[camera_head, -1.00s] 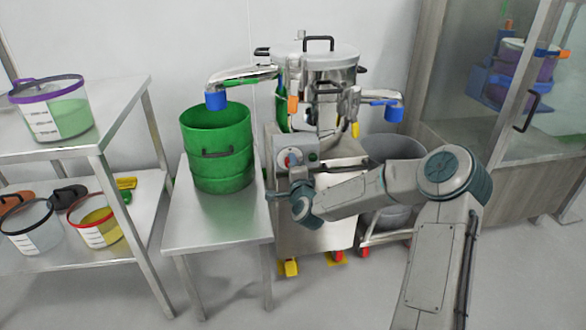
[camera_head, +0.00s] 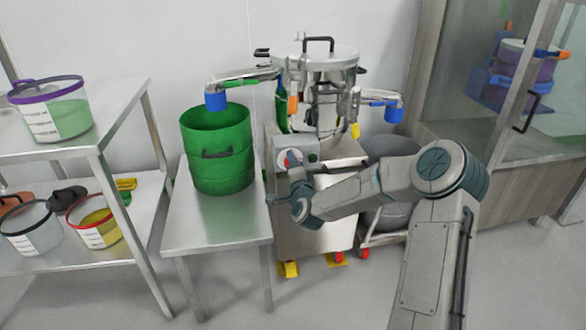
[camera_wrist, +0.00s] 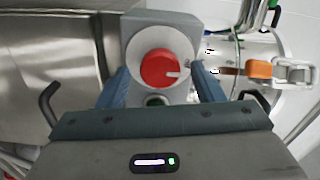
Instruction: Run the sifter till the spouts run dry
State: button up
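The sifter (camera_head: 320,60) stands against the wall, its lid on. Its left spout, with a blue end (camera_head: 215,101), hangs over the open green drum (camera_head: 216,150). Its right spout, also blue-ended (camera_head: 393,112), is above a grey bin (camera_head: 390,155). No falling material can be made out at either spout. The control box carries a red knob (camera_wrist: 160,68), whose white mark points right in the wrist view. My gripper (camera_wrist: 163,85) is open, its blue fingers on either side of the knob with gaps visible. A green button (camera_wrist: 155,100) below the knob is partly hidden by my gripper.
The green drum stands on a steel table (camera_head: 215,220). A shelf rack (camera_head: 90,150) at left holds clear tubs with purple, black and red rims. A glass-fronted cabinet (camera_head: 500,100) stands at right. Floor pedals (camera_head: 289,269) show under the sifter.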

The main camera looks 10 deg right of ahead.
jog(key=shift+s, duration=0.1)
jog(key=s+p, duration=0.2)
jog(key=s, duration=1.1)
jog(key=shift+s+d, duration=0.2)
jog(key=shift+s, duration=0.1)
jog(key=s+r+n+g+p, duration=0.7)
jog(key=s+r+p, duration=0.7)
jog(key=r, duration=0.3)
jog(key=s+d+r+n+g+p, duration=0.1)
jog(key=s+r+n+g+p, duration=0.7)
jog(key=s+r+p, duration=0.5)
notch_tip(320, 180, up, 5)
jog(key=shift+s+d+r+h+p, duration=0.1)
jog(key=shift+s+d+h+p, duration=0.2)
jog(key=shift+s, duration=0.8)
